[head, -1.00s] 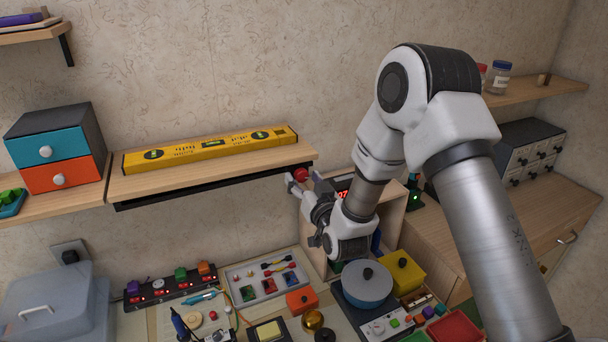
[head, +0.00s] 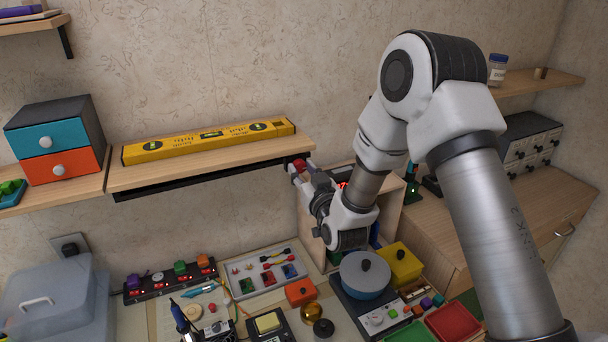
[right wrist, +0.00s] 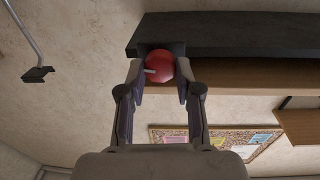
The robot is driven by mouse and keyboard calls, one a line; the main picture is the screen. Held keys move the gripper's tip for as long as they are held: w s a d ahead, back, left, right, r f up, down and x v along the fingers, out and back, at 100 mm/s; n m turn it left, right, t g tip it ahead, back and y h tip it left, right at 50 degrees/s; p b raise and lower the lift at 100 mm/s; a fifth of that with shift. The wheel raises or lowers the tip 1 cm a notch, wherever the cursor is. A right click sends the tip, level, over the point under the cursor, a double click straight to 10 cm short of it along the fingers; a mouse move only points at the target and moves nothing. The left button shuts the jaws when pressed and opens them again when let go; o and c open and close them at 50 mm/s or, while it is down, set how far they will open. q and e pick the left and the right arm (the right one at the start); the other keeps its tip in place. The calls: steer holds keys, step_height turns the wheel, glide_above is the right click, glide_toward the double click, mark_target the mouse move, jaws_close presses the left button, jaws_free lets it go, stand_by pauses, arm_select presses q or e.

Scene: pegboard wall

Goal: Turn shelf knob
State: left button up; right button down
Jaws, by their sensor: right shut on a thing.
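The shelf knob is a round red knob (head: 299,163) under the right end of the wooden shelf (head: 225,150). In the right wrist view, the red knob (right wrist: 162,66) shows a pale pointer aimed left and sits against the dark shelf bar (right wrist: 230,35). My right gripper (head: 302,171) is shut on it. In the wrist view, the fingers of the right gripper (right wrist: 160,72) lie on both sides of the knob. A yellow spirit level (head: 210,142) lies along the shelf; its bubbles are too small to read. My left gripper is not in view.
A blue-and-orange drawer box (head: 57,145) stands left of the shelf.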

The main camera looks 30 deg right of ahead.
steer(key=n+b, duration=0.2)
steer(key=n, duration=0.2)
steer(key=shift+f, duration=0.15)
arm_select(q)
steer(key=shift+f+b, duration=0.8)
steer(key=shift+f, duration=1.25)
arm_select(e)
steer(key=shift+n, duration=1.3)
steer(key=shift+r, duration=0.2)
steer(key=c, duration=0.8)
jaws_free()
steer(key=shift+w, duration=0.1)
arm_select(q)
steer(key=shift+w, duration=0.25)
arm_select(e)
steer(key=shift+o, duration=0.2)
steer(key=shift+w+d+f, duration=0.1)
steer(key=shift+w+f, duration=0.2)
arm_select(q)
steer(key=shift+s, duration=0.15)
arm_select(e)
steer(key=s, duration=0.7)
steer(key=shift+s+a+f, duration=0.15)
steer(key=shift+s+a, duration=0.1)
steer(key=shift+a, duration=0.15)
